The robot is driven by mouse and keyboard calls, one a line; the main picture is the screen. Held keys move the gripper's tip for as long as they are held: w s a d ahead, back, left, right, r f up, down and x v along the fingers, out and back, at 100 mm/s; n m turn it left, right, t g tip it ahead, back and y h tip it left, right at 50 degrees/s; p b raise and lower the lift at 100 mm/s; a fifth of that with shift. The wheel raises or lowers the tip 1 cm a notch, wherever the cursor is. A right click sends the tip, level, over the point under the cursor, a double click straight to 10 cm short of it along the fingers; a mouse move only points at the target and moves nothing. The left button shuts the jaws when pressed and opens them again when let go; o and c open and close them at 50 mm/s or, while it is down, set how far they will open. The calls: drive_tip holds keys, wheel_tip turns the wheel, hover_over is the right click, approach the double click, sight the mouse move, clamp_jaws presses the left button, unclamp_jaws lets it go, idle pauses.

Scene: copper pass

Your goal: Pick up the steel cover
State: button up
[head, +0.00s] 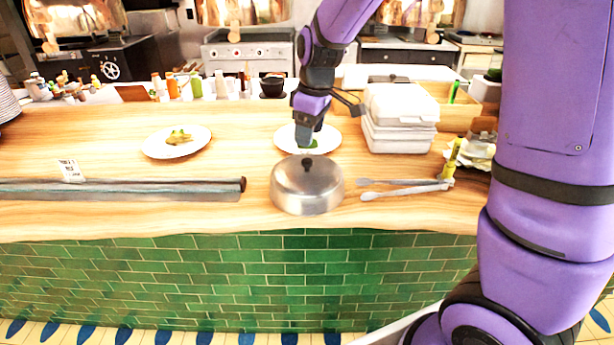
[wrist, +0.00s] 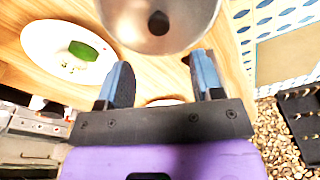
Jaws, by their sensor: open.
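The steel cover (head: 307,192) is a shiny round dome with a dark knob on top, standing on the wooden counter near its front edge. In the wrist view the cover (wrist: 125,20) is at the top, partly cut off by the frame, with its dark knob facing me beyond my fingertips. My gripper (head: 306,143) points down just above and behind the knob in the head view. In the wrist view my gripper (wrist: 162,72) has its two blue-grey fingers spread apart with nothing between them touching the knob.
A white plate (head: 329,148) with green food lies right behind the cover. Tongs (head: 400,189) lie to its right and a dark rail (head: 120,188) to its left. White takeout boxes (head: 400,120) stand at the back right. Another plate (head: 160,151) with food is at the left.

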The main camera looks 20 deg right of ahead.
sight(307, 160)
drive_tip(key=f, duration=0.9)
drive_tip(key=shift+w+a, duration=0.2)
drive_tip(key=shift+w, duration=0.05)
drive_tip(key=shift+c, duration=0.3)
drive_tip(key=shift+r, duration=0.1)
drive_tip(key=c, duration=1)
